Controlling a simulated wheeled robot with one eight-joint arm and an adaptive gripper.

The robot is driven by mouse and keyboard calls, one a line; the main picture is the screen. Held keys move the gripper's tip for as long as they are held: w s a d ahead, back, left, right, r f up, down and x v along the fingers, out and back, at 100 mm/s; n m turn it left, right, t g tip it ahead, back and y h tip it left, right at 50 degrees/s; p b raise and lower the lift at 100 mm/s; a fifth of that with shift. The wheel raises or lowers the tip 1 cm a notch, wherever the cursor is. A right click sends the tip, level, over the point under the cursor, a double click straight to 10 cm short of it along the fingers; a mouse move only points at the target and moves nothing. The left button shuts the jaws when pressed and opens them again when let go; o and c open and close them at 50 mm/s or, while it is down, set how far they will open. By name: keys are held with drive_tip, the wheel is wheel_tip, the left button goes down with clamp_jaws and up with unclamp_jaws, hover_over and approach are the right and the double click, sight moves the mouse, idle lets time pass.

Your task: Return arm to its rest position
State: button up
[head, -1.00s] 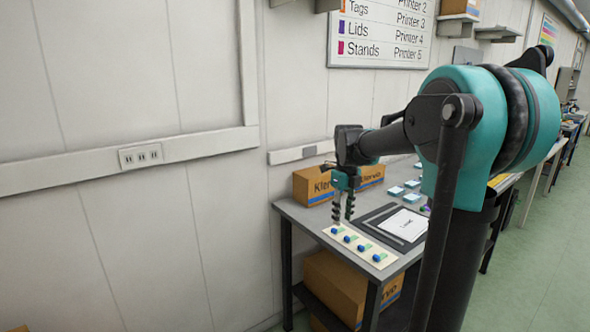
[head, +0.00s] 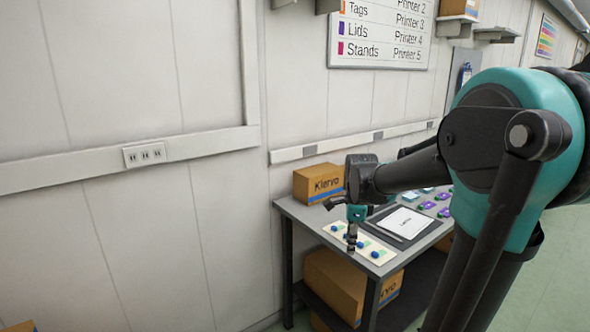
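My gripper (head: 352,246) hangs fingers down over the front of the grey table, in front of the cream strip. The fingers overlap from this angle, so their opening does not show. I see nothing clearly held. My arm reaches out to the left from my teal shoulder joint at the right of the picture.
A Klervo cardboard box (head: 318,183) stands at the table's back left. A dark mat (head: 425,232) with a white card (head: 403,222) lies right of the strip. Several purple-and-green items (head: 427,205) sit farther right. Boxes (head: 335,285) fill the lower shelf. Wall is behind.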

drive_tip(key=s+d+f+n+t, duration=0.2)
drive_tip(key=s+f+n, duration=1)
drive_tip(key=n, duration=0.7)
drive_tip(key=s, duration=0.3)
drive_tip(key=shift+s+d+n+t, duration=0.2)
drive_tip(key=shift+s+n+t, duration=0.15)
drive_tip(key=shift+n+t, duration=0.05)
